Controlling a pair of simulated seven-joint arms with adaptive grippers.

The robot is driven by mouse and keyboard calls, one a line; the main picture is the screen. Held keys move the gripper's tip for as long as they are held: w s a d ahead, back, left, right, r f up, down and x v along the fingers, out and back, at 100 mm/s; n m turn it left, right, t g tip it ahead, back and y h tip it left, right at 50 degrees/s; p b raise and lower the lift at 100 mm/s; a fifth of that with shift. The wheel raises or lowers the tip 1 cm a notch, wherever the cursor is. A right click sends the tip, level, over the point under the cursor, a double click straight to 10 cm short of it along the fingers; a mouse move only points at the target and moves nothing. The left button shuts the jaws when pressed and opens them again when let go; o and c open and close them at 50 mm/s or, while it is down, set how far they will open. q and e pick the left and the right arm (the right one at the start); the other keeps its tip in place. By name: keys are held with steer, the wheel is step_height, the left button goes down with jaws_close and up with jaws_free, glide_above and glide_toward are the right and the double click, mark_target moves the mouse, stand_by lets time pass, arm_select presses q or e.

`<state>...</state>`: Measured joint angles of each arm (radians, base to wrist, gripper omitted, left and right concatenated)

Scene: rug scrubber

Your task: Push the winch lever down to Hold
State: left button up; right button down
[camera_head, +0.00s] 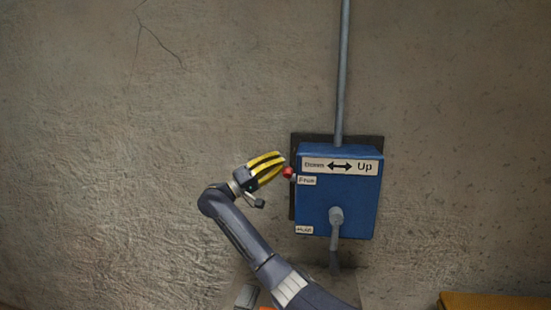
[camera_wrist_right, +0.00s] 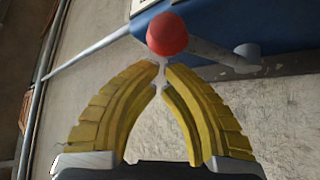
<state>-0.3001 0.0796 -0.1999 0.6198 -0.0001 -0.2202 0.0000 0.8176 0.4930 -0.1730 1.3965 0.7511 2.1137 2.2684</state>
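The winch box (camera_head: 362,200) is blue and fixed to the wall. A small lever with a red ball knob (camera_head: 288,172) sticks out at its left side, level with the "Free" label (camera_head: 307,181). The "Hold" label (camera_head: 304,230) is lower on the same side. My right gripper (camera_head: 282,163) is at the knob, coming from the left. In the wrist view its yellow fingers (camera_wrist_right: 162,66) have their tips nearly together, with nothing seen between them. The red knob (camera_wrist_right: 167,34) sits just beyond the tips; I cannot tell whether they touch. My left gripper is out of view.
A grey handle (camera_head: 335,218) hangs down the front of the box, below the "Down/Up" sign (camera_head: 340,166). A grey pipe (camera_head: 342,70) runs up the wall from the box. The wall left of the box is clear. A yellow surface (camera_head: 495,301) shows at bottom right.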

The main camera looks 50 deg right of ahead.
steer(key=shift+s+a+f, duration=0.1)
steer(key=shift+s+f, duration=0.05)
stand_by(0.4)
steer(key=shift+s+a+f+m+g, duration=0.2)
steer(key=shift+f+m+g, duration=0.1)
steer(key=shift+m+g, duration=0.3)
steer(key=shift+a+f+m, duration=0.15)
steer(key=shift+f+m, duration=0.05)
steer(key=shift+m, duration=0.3)
step_height(320, 180, down, 10)
steer(key=s+a, duration=0.1)
steer(key=a, duration=0.1)
stand_by(0.4)
steer(key=shift+d, duration=0.1)
stand_by(0.4)
steer(key=shift+r, duration=0.1)
